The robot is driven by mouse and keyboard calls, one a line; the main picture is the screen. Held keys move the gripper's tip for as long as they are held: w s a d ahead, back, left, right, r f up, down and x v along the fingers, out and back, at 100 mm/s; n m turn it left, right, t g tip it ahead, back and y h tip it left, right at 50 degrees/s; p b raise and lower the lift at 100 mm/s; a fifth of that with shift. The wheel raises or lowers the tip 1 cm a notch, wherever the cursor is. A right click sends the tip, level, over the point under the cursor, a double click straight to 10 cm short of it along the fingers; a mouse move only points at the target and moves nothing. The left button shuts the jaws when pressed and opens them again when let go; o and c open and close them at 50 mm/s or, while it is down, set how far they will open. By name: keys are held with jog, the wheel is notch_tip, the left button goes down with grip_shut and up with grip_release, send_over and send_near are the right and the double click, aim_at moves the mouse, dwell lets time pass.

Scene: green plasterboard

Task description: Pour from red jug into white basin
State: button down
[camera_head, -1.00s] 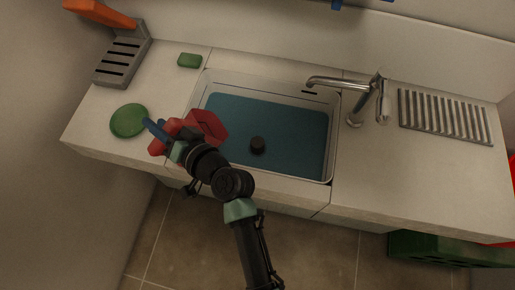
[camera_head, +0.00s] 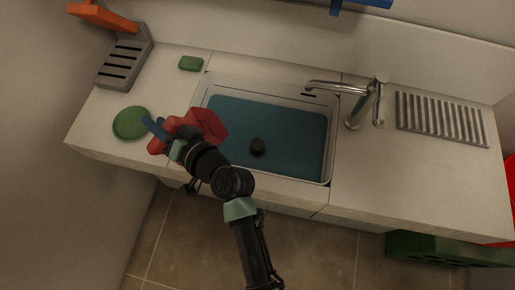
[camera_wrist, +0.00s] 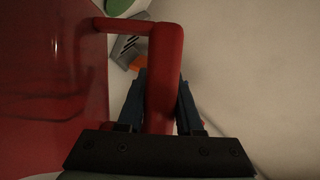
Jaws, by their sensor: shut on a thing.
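The red jug (camera_head: 208,125) is held by my gripper (camera_head: 157,137) over the left edge of the basin. In the wrist view, the blue fingers of my gripper (camera_wrist: 160,100) are shut on the jug's handle (camera_wrist: 165,70), one on each side. The jug's red body (camera_wrist: 52,80) fills the left of that view. I cannot see any liquid leaving the jug.
A chrome tap (camera_head: 350,90) reaches over the basin from the right. A green disc (camera_head: 132,123), a green block (camera_head: 191,63) and a grey slotted holder (camera_head: 122,63) with an orange-handled thing (camera_head: 100,15) stand left. A slatted rack (camera_head: 440,118) lies right; the counter before it is clear.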

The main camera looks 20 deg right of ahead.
notch_tip(320, 180, up, 5)
jog(key=p, duration=0.3)
dwell(0.4)
jog(key=n+h+p, duration=0.2)
jog(key=n+p, duration=0.1)
jog(key=n+h+p, duration=0.2)
jog(key=n+p, duration=0.1)
jog(key=n, duration=0.1)
jog(key=shift+h, duration=0.3)
dwell(0.4)
